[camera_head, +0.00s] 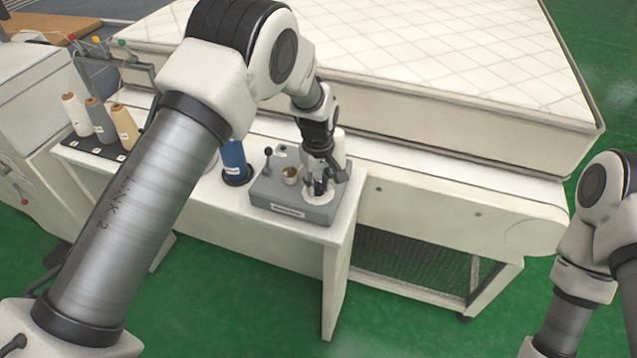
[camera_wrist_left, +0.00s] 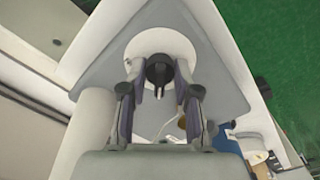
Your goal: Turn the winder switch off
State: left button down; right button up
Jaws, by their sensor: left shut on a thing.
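The winder is a grey box (camera_head: 283,197) with a label on its front, standing on the white table. A black lever with a ball top (camera_head: 268,153) and a brass-coloured cup (camera_head: 290,175) are on its left part. My left gripper (camera_head: 318,188) points down at the right part of the box. In the left wrist view, its two fingers (camera_wrist_left: 160,98) straddle a dark knob-like switch (camera_wrist_left: 158,68) on a white round plate (camera_wrist_left: 160,42), and it is shut on this switch. The switch's position cannot be read. My right gripper is out of view.
A blue spool (camera_head: 233,157) stands left of the winder. Several thread cones (camera_head: 100,118) stand farther left on a dark strip. A quilted mattress (camera_head: 430,50) lies on the bed behind. Green floor is free in front of the table.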

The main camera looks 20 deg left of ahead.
aim_at(317, 182)
pick_arm(q)
jog(key=c, duration=0.8)
grip_release()
jog(key=shift+f, duration=0.15)
jog(key=shift+c, duration=0.2)
jog(key=shift+w+a, duration=0.1)
notch_tip(317, 182, up, 12)
